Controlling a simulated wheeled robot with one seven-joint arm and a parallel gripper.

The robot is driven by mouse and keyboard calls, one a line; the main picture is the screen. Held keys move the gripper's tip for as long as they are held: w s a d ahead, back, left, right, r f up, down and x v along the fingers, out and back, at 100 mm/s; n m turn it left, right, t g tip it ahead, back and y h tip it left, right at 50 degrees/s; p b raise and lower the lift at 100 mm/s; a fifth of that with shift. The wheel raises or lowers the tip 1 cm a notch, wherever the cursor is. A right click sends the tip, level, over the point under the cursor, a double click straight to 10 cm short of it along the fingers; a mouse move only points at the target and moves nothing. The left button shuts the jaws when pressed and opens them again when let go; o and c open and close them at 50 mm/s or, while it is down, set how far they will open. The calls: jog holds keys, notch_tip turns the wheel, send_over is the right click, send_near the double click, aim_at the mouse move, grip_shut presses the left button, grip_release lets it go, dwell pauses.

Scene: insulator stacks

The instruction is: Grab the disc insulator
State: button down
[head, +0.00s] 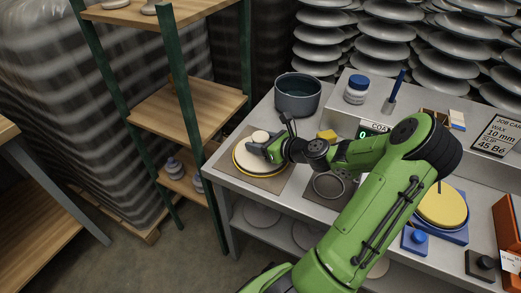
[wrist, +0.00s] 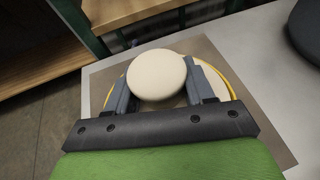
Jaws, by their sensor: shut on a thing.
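The disc insulator (head: 245,162) is a cream disc with a yellow rim and a raised round cream knob on top. It lies on a brown square mat at the left end of the bench. My gripper (head: 267,150) is at the knob. In the wrist view my gripper (wrist: 157,88) has one grey finger on each side of the cream knob (wrist: 157,75), shut on it. The fingers and the black palm hide part of the disc and its yellow rim (wrist: 225,85).
A dark pot (head: 298,97) stands behind my gripper on the bench (head: 226,160). A wooden shelf with green posts (head: 190,108) stands close on the left.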

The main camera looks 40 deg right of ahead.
jog(key=shift+s+f, duration=0.15)
jog(key=shift+f, duration=0.2)
